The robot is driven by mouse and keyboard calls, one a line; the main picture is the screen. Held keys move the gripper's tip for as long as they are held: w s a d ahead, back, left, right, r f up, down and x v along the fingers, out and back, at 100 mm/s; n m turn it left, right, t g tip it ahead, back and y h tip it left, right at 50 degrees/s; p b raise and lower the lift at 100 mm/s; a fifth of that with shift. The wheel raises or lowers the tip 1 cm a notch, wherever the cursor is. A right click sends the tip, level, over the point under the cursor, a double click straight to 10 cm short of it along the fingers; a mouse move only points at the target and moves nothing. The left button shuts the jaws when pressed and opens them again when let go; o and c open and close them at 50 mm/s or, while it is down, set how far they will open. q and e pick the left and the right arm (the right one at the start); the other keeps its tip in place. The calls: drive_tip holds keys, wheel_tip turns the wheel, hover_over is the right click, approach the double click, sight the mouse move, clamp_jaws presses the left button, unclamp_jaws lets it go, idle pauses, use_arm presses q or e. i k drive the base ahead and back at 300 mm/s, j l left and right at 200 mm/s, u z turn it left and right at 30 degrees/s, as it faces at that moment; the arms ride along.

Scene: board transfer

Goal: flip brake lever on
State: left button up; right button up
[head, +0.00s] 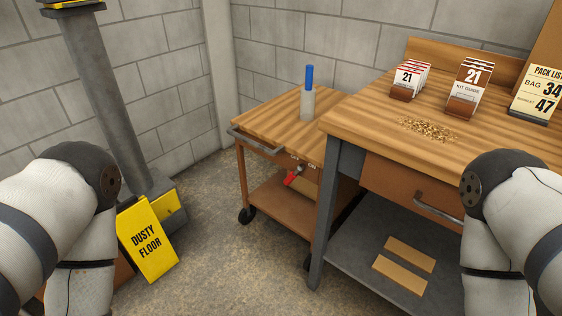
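A wooden-topped cart (262,121) on dark casters stands in the middle of the head view, against the workbench's left side. A small brake lever with a red grip (292,179) sits on the cart's front, below the top edge. Small "ON" lettering shows above it; the rest of the marking is too small to read. The red grip points down and to the left. My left arm enters at the left edge and my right arm at the right edge. Neither gripper shows in the view, and both arms are apart from the cart.
A blue-capped bottle (307,97) stands on the cart. The workbench (372,118) at right holds card holders (462,104), a pile of small bits (427,130) and a pack list sign (537,95). A yellow "dusty floor" sign (148,238) stands at left by a grey post (103,95). Floor before the cart is clear.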

sight(293, 176)
drive_tip(key=i+j, duration=0.15)
drive_tip(key=j, duration=0.2)
drive_tip(key=i+j, duration=0.2)
drive_tip(key=j, duration=0.15)
drive_tip(key=i+j+z, duration=0.1)
drive_tip(key=j, duration=0.2)
drive_tip(key=i+j, duration=0.25)
drive_tip(key=j+z, duration=0.05)
drive_tip(key=j, duration=0.05)
